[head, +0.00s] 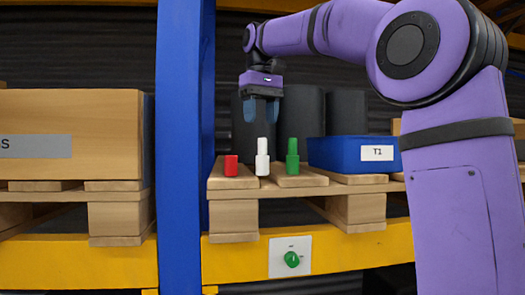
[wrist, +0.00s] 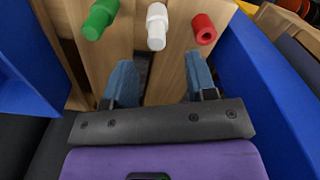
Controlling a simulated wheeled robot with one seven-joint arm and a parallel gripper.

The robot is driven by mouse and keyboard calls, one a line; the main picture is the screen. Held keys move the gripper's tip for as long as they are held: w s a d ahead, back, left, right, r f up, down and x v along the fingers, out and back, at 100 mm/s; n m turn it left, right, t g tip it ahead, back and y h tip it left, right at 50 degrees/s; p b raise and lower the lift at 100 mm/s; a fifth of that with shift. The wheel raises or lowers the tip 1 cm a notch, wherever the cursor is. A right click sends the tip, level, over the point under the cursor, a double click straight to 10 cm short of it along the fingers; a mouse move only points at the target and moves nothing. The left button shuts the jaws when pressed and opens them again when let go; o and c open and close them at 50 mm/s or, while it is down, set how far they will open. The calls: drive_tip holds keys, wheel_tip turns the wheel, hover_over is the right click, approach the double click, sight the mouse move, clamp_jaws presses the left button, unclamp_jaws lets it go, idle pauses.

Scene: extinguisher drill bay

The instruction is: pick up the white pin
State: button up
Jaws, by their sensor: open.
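The white pin (head: 262,157) stands upright on the wooden pallet (head: 233,191), between a red piece and a green pin. In the wrist view the white pin (wrist: 157,27) is at the top middle, beyond the fingertips. My gripper (head: 262,112) points down above and a little behind the white pin. Its two blue fingers are apart, with nothing between them; the wrist view also shows the open gripper (wrist: 160,72). The fingers do not touch the pin.
The red piece (head: 231,165) and green pin (head: 292,156) stand close on either side. A blue bin (head: 335,154) marked T1 is at the right. A blue upright (head: 183,140) is at the left, and dark cylinders (head: 310,112) stand behind.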

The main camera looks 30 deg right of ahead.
sight(262, 144)
drive_tip(key=shift+d+f, duration=0.15)
drive_tip(key=shift+f, duration=1.65)
drive_tip(key=shift+d+f, duration=0.1)
drive_tip(key=shift+f, duration=1.7)
clamp_jaws()
